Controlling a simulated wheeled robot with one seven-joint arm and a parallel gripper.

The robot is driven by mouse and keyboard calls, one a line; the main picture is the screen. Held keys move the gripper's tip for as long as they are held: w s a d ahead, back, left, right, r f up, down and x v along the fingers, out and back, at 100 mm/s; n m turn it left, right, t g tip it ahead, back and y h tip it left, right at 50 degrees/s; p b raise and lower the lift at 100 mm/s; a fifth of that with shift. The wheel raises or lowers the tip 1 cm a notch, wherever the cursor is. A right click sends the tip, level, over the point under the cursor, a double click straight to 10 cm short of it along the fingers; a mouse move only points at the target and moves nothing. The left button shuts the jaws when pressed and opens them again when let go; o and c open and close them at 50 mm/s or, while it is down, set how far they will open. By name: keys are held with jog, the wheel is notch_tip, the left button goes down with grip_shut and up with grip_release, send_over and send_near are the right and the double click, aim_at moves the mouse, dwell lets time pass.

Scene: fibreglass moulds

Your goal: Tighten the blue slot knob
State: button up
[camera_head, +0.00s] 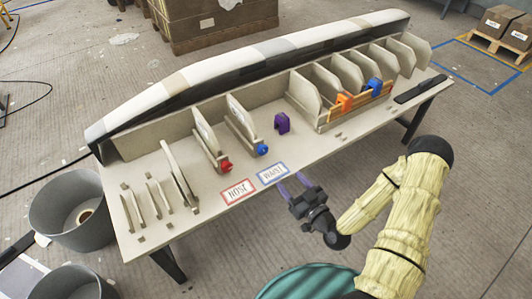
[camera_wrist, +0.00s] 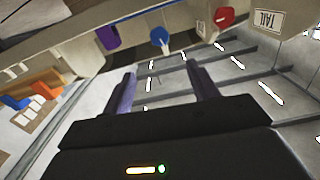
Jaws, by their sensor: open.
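The blue slot knob (camera_head: 262,150) is at the front end of an upright panel slot on the workbench. It also shows as a blue disc in the wrist view (camera_wrist: 160,37), near the top, ahead of the gap between my fingers. My gripper (camera_head: 293,184) is in front of the bench's near edge, to the right of and below the knob in the head view. Its two purple fingers (camera_wrist: 162,80) are apart, with nothing between them. They do not touch the knob.
A red knob (camera_head: 226,167) is left of the blue one, and a purple clamp (camera_head: 282,122) is to its right. A wooden rack (camera_head: 362,107) with orange and blue clamps stands further right. Red- and blue-bordered labels lie on the bench front. Grey bins (camera_head: 70,212) stand at left.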

aim_at(265, 151)
jog(key=b+x, duration=0.2)
jog(key=x, duration=1.3)
jog(key=shift+w+a, duration=0.1)
jog(key=shift+a, duration=0.05)
jog(key=shift+c, duration=0.2)
jog(key=c, duration=1)
